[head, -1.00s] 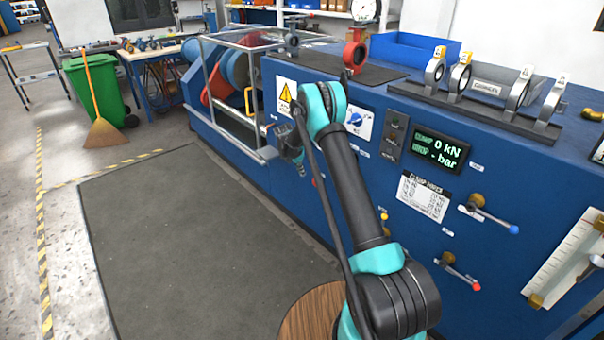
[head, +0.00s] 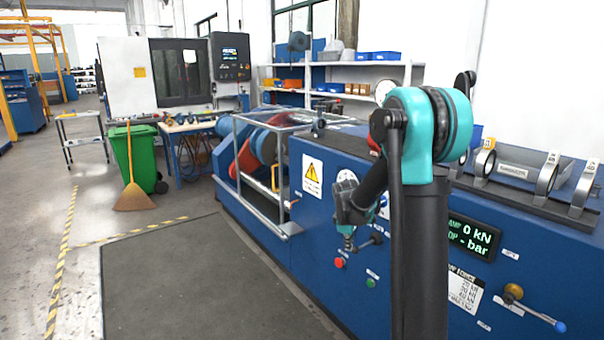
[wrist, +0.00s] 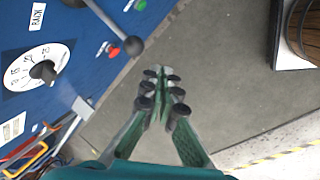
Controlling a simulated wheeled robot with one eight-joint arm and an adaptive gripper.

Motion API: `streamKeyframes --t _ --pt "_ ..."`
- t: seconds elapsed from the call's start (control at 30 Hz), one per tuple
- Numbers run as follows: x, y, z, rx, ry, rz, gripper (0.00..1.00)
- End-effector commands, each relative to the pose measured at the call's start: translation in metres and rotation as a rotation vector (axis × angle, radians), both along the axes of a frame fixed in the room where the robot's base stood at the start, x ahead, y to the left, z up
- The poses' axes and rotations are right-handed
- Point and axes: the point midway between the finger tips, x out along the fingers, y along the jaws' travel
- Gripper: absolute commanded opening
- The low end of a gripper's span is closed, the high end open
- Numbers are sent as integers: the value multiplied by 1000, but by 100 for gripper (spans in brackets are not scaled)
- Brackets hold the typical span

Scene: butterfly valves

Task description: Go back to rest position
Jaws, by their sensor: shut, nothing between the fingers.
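My gripper (wrist: 165,88) is shut and empty in the wrist view, with its fingertips together over the grey floor mat (wrist: 215,75). In the head view my gripper (head: 347,238) hangs in front of the blue test bench (head: 262,211), left of my raised arm. It points down and holds nothing. My arm stands upright at the right of the centre and hides part of the bench panel.
The bench panel shows a dial (wrist: 42,71), a red button (wrist: 114,52) and a black-knobbed lever (wrist: 131,46) close beside my fingers. A wire cage (head: 262,180) stands on the bench's left. The floor mat (head: 190,285) is clear. A green bin (head: 142,158) stands farther back.

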Motion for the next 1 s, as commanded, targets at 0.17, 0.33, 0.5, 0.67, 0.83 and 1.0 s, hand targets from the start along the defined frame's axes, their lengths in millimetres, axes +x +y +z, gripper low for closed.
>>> streamKeyframes --t 0.17,0.33,0.5,0.67,0.83,1.0 --pt "-69 -11 17 96 -45 -217 0" --pt "-133 -18 23 193 -83 -429 0" --pt "-198 -22 19 291 -117 -640 0" --pt "-256 -24 8 382 -141 -835 0" --pt "-298 -23 -7 455 -156 -989 0" --pt "-316 -22 -14 488 -163 -1058 0"
